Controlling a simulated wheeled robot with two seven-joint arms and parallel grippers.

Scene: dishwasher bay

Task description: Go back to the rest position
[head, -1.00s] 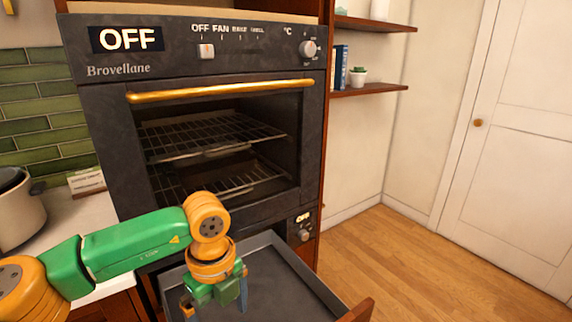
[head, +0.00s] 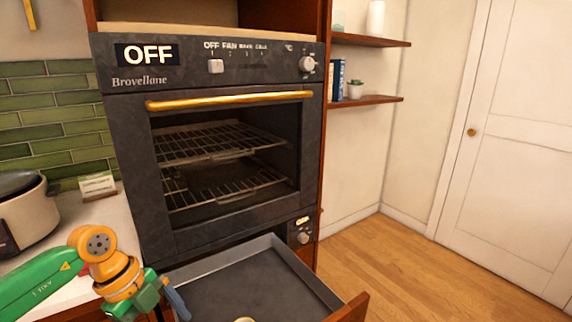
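My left gripper (head: 165,302) is at the lower left, beside the left wall of an open drawer (head: 262,272) and in front of the counter edge. One blue-grey finger shows; the other is hidden or cut off by the picture edge, so its opening is unclear. I see nothing held in the visible part. My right gripper is not in view.
The drawer is pulled out below a dark oven (head: 225,150) with a gold handle (head: 230,100). A small pale yellow thing (head: 245,320) shows at the bottom edge. A cream pot (head: 28,220) stands on the counter (head: 85,240). Wooden floor (head: 430,270) is clear at right.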

